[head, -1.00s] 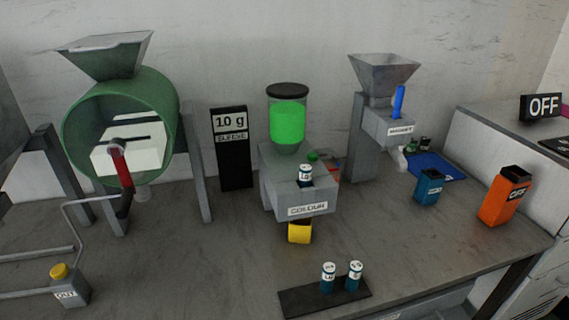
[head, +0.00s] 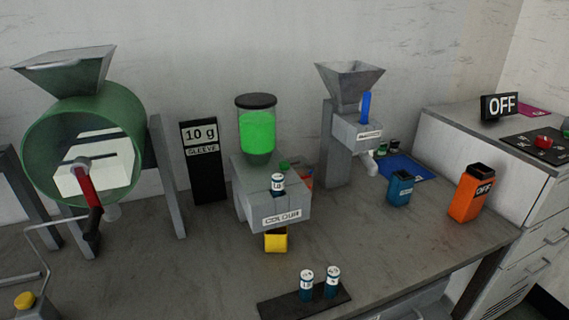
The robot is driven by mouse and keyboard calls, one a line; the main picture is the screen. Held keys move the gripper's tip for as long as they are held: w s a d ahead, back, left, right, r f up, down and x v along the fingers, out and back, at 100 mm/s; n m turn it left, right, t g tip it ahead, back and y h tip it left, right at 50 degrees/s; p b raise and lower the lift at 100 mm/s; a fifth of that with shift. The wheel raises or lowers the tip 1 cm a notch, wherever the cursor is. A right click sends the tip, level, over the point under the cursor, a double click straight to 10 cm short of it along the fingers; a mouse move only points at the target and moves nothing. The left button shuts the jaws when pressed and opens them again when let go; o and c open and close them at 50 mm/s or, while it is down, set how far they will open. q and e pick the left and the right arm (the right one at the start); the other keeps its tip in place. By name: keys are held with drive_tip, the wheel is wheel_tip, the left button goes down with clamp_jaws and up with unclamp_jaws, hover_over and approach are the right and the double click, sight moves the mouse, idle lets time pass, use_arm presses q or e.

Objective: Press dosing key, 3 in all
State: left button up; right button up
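The colour doser (head: 272,205) stands mid-table. It has a grey body labelled COLOUR and a clear jar of green material (head: 257,130) with a dark lid on top. A small white-and-blue cylinder marked with letters (head: 278,184) sits upright on its front ledge; I cannot tell whether this is the dosing key. A yellow cup (head: 276,242) is under its front. Two similar cylinders, a left one (head: 306,284) and a right one (head: 332,283), stand on a black strip (head: 272,309) in front. Neither of my grippers is in view.
A black display reading 10 g SLEEVE (head: 203,160) stands behind. A green drum (head: 84,148) is at left, a grey hopper machine (head: 350,130) at right.

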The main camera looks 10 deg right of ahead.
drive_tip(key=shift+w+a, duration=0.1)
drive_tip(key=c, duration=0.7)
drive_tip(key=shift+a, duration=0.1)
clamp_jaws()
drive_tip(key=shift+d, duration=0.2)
